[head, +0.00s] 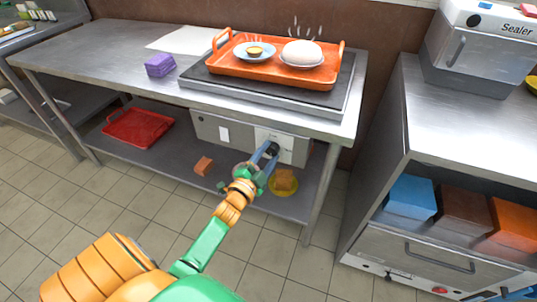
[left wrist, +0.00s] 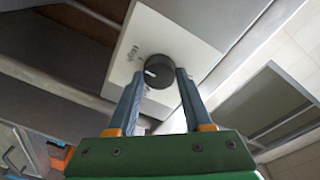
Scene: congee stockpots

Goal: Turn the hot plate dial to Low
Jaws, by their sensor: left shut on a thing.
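The hot plate dial (left wrist: 165,68) is a dark round knob on a white panel in the left wrist view. A short white mark shows on its face, pointing to the left. In the head view the dial (head: 271,149) is partly covered by my left gripper. My left gripper (head: 268,153) reaches it from the front, and its two fingers (left wrist: 160,88) are shut on the dial's sides. The hot plate (head: 335,97) lies on the steel table above the dial. My right gripper is not in view.
An orange tray (head: 225,68) with a steaming bowl (head: 302,53) and a small plate (head: 254,51) stands on the hot plate. A purple block (head: 160,65) is to its left. A steel cabinet (head: 385,180) stands at the right. A red tray (head: 139,126) lies on the lower shelf.

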